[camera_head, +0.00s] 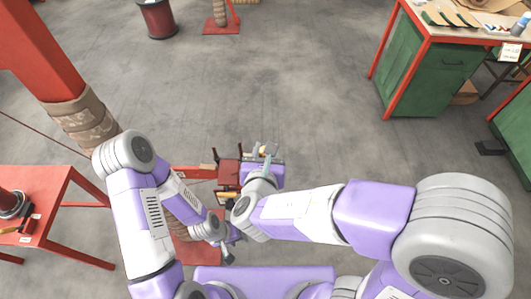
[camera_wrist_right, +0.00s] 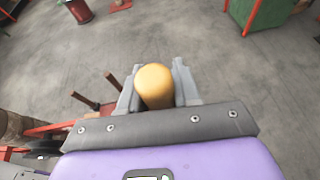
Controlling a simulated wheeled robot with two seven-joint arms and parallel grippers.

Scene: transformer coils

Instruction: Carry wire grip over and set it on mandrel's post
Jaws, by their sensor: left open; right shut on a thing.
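In the right wrist view my right gripper (camera_wrist_right: 157,88) is shut on the wire grip (camera_wrist_right: 154,84), of which only a tan, rounded end shows between the fingers. The rest of it is hidden. In the head view my right gripper (camera_head: 264,164) is over the floor, beside a dark red fixture (camera_head: 229,171) that looks like the mandrel. The wrist view shows two brown posts (camera_wrist_right: 111,80) to the left of the fingers, apart from the held piece. Which one is the mandrel's post I cannot tell. My left gripper (camera_head: 229,256) is open, low and partly hidden by its wrist.
A red table (camera_head: 58,192) stands at the left, near a red column (camera_head: 42,48) with a brown wrap. A green cabinet bench (camera_head: 430,75) with tools is at the upper right. A dark red drum (camera_head: 158,20) stands at the back. The middle floor is clear.

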